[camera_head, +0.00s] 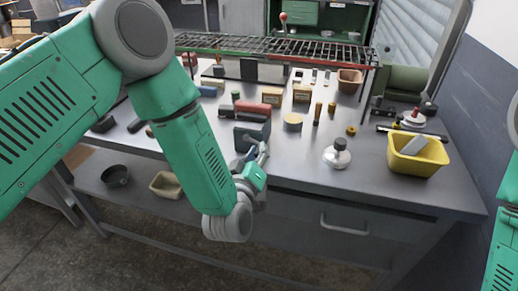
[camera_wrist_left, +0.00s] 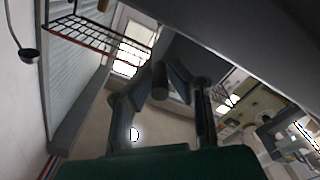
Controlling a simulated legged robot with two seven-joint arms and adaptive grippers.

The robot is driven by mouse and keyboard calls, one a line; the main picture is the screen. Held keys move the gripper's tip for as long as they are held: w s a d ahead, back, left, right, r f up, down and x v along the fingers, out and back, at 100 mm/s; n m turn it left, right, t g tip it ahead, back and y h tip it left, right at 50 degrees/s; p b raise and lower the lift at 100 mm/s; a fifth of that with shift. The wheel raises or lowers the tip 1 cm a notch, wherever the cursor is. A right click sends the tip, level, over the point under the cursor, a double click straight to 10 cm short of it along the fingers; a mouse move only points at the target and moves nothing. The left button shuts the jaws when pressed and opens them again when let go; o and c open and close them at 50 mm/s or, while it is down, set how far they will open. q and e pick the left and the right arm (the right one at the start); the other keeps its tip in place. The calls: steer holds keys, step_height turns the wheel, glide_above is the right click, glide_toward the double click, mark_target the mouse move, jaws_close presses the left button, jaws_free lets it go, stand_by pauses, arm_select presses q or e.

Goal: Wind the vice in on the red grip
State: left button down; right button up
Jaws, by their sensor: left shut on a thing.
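A dark blue-grey vice (camera_head: 252,134) stands at the front edge of the grey workbench, partly hidden by my left gripper. My left gripper (camera_head: 259,158) is at the front of the vice, just off the bench edge. In the left wrist view my left gripper (camera_wrist_left: 163,77) has its two fingers closed on a short dark cylindrical grip (camera_wrist_left: 159,82). The grip looks dark there, and I cannot make out red on it. The rest of the vice handle is hidden behind my wrist in the head view. My right gripper is not in view.
The workbench (camera_head: 447,200) holds several small blocks, a red block (camera_head: 253,107), a silver flask (camera_head: 337,154) and a yellow bin (camera_head: 418,158). A wire rack (camera_head: 275,47) spans the back. A drawer handle (camera_head: 343,226) sticks out below the bench top.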

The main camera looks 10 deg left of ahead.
arm_select(q)
steer(key=shift+f+m, duration=0.25)
steer(key=shift+m, duration=0.35)
steer(key=c, duration=1.6)
jaws_free()
steer(key=shift+s, duration=0.1)
steer(key=shift+o, duration=0.2)
steer(key=s, duration=1.2)
steer(key=shift+w+a+f, duration=0.1)
steer(key=shift+a, duration=0.1)
